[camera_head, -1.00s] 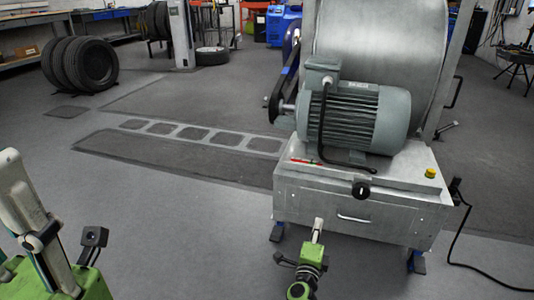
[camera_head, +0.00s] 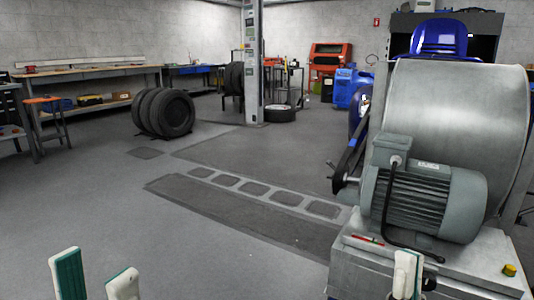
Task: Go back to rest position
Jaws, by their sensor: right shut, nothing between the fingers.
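The hub dynamometer (camera_head: 455,130) stands at the right, with its large grey drum and green-grey electric motor (camera_head: 425,203) on a metal base (camera_head: 370,268). My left gripper (camera_head: 96,280) shows at the bottom left, its two white and green fingers apart, with only floor between them. My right gripper (camera_head: 406,275) shows at the bottom right, in front of the base in the picture. Its fingers are together and I see nothing held. Both arms are below the frame. I cannot tell how far the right gripper is from the base.
A red-handled tool (camera_head: 367,238) lies on the base, with a yellow knob (camera_head: 509,270) at its right. Several tyres (camera_head: 165,112) stand on the floor at the left. A workbench (camera_head: 90,72) lines the back wall.

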